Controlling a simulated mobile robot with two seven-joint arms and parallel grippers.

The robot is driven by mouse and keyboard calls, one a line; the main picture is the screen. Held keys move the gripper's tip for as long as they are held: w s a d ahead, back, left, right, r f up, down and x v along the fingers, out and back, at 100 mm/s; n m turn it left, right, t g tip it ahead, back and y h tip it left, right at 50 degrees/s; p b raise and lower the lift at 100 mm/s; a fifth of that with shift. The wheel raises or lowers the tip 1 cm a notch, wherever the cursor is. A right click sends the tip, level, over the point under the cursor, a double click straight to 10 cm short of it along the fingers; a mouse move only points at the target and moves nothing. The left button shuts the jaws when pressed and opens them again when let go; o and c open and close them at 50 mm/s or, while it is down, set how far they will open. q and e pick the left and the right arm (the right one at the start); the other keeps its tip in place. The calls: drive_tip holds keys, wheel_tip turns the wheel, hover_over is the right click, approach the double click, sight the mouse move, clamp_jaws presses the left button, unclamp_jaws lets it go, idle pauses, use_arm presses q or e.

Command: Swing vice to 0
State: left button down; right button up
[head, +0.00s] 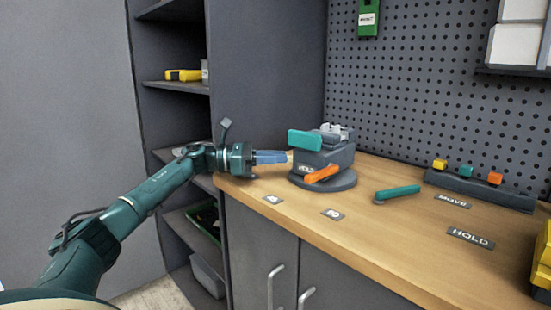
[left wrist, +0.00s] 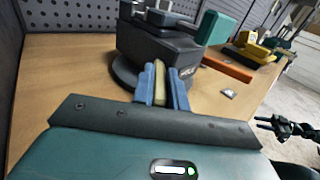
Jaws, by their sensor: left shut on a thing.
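The dark grey vice (head: 338,156) stands on a round swivel base (head: 325,184) at the back left of the wooden bench. A teal block (head: 304,140) sits on its upper front, and an orange lever (head: 323,174) crosses its lower front. My left gripper (head: 286,157) comes in from the left, its blue fingers shut on a pale yellow bar at the vice's side. In the left wrist view the bar (left wrist: 160,84) lies between the fingers, against the vice body (left wrist: 160,50).
Small plates marked 0 (head: 273,199) and 90 (head: 333,214) lie on the bench front. A teal lever (head: 398,193) lies right of the vice, near plates MOVE (head: 453,201) and HOLD (head: 471,238). A grey rack (head: 478,187) stands behind. Shelving (head: 178,86) rises left.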

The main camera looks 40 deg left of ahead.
use_arm(q)
drive_tip(key=c, duration=1.4)
unclamp_jaws()
use_arm(e)
drive_tip(key=shift+s+f, duration=0.1)
use_arm(q)
drive_tip(key=b+v, duration=0.1)
drive_tip(key=v, duration=1)
drive_tip(key=shift+s+a, duration=0.15)
drive_tip(key=shift+a, duration=0.1)
drive_tip(key=shift+v, duration=0.85)
use_arm(e)
drive_tip(key=shift+w+a+t, duration=0.1)
drive_tip(key=shift+w+t, duration=0.2)
drive_tip(key=shift+t, duration=0.2)
use_arm(q)
drive_tip(key=shift+d, duration=0.1)
drive_tip(key=shift+c, duration=0.4)
